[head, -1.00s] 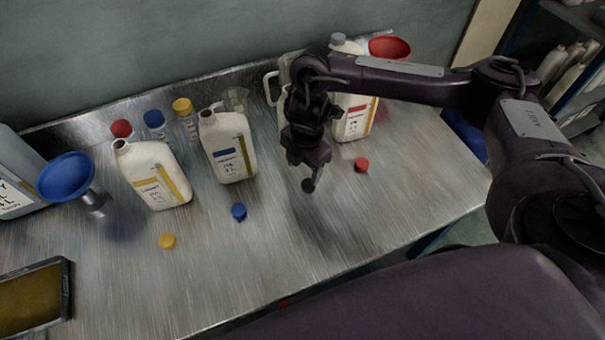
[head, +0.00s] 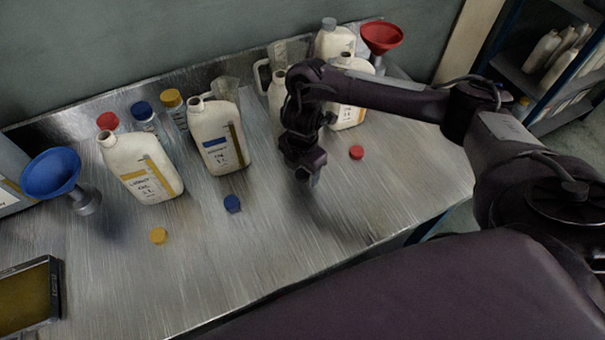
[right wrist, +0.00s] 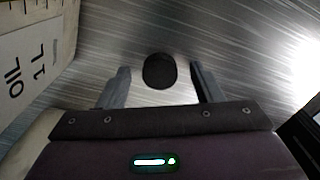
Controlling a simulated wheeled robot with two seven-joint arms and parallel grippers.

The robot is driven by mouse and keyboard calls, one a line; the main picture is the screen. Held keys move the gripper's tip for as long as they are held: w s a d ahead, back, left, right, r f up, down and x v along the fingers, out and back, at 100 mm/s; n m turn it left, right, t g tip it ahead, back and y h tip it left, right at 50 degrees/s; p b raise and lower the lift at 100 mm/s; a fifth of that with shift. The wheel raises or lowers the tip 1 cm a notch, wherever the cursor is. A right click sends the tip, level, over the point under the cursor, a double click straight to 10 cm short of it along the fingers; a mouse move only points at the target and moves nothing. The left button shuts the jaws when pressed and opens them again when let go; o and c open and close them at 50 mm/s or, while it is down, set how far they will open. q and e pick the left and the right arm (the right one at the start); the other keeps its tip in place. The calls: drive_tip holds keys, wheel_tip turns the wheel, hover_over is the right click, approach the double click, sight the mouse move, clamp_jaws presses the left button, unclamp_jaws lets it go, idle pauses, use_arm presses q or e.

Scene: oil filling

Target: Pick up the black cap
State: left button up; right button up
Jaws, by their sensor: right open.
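The black cap (right wrist: 159,71) shows in the right wrist view as a dark round disc on the metal table. My right gripper (right wrist: 160,82) is open, with one finger on each side of the cap's near edge and a gap to both. In the head view my right gripper (head: 307,178) points down over the table, in front of the white bottles. The cap cannot be made out in the head view, where the gripper covers that spot. My left gripper is not in view.
A white oil bottle (right wrist: 32,55) stands close on the left in the wrist view. A blue cap (head: 232,203), a yellow cap (head: 158,236) and a red cap (head: 356,152) lie on the metal table (head: 250,270).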

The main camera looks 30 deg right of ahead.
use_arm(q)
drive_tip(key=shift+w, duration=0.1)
use_arm(e)
drive_tip(key=c, duration=1.1)
drive_tip(key=shift+r, duration=0.15)
